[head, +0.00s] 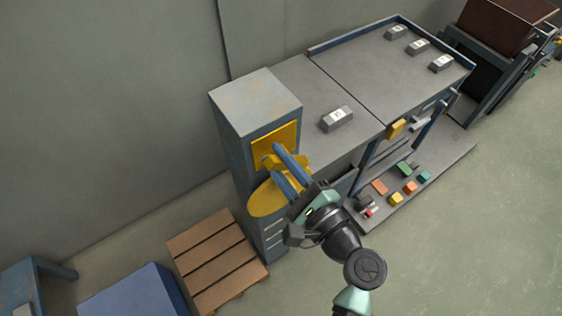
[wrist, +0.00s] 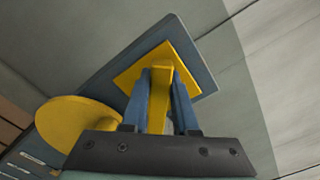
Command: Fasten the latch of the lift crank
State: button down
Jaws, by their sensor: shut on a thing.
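A grey-blue cabinet (head: 255,105) bears a square yellow plate (head: 286,135) on its front. A yellow bar, apparently the latch, stands out from this plate and shows best in the wrist view (wrist: 160,88). My gripper (head: 277,166) is at the plate, with its two blue fingers on either side of the bar, shut on it. A round yellow disc (head: 260,200), perhaps part of the lift crank, lies below the plate; in the wrist view it is at the left (wrist: 72,132). My fingers partly hide the bar, so I cannot tell whether the latch is fastened.
A grey bench (head: 350,85) with several labelled blocks adjoins the cabinet on the right. A low shelf under it holds several coloured blocks. A wooden pallet (head: 215,262) and a blue box (head: 130,293) lie on the floor at the left. Floor at the right is clear.

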jog(key=n+b, duration=0.1)
jog(key=f+n+b, duration=0.1)
jog(key=n+b, duration=0.3)
jog(key=shift+s+a+f, duration=0.2)
jog(key=shift+f, duration=0.15)
jog(key=shift+f+n+b, duration=0.15)
jog(key=shift+n+b, duration=1)
jog(key=shift+n, duration=0.55)
jog(key=c, duration=0.7)
grip_release()
jog(key=b+v, duration=0.1)
jog(key=v, duration=1.2)
